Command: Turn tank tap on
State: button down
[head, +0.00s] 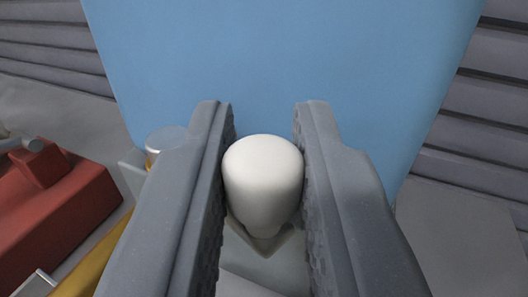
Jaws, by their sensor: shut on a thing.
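A large blue tank (290,60) fills the upper middle of the head view. In front of it is a white rounded knob (263,180), which looks like the tank tap's handle. My gripper (266,112) has one grey finger on each side of the knob and is shut on it. The fingertips reach past the knob towards the tank. The rest of the tap is hidden by the knob and the fingers.
A red object with a grey bar (60,205) lies at the left. A silver-topped cylinder (166,140) and a yellow strip (95,262) are close beside the left finger. Grey slatted walls (485,125) stand behind on both sides.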

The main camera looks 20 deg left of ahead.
jog(key=s+a+m+h+p, duration=0.1)
jog(key=m+h+p, duration=0.2)
jog(key=h+p, duration=0.2)
jog(key=s+a+m+g+h+p, duration=0.1)
jog(key=a+m+h+p, duration=0.1)
jog(key=m+h+p, duration=0.2)
jog(key=s+a+m+g+h+p, duration=0.1)
jog(key=m+h+p, duration=0.3)
jog(key=h+p, duration=0.3)
jog(key=shift+s+a+r+h+p, duration=0.2)
jog(key=shift+h+p, duration=0.2)
jog(key=shift+p, duration=0.8)
jog(key=shift+a+f+m+g+h, duration=0.1)
jog(key=shift+m+g+h, duration=0.2)
jog(key=shift+m, duration=0.1)
jog(key=c, duration=1.4)
grip_release()
jog(key=b+v, duration=0.2)
jog(key=v, duration=1.1)
jog(key=shift+s+a+b, duration=0.25)
jog(key=shift+s+b, duration=0.05)
jog(key=shift+f, duration=0.1)
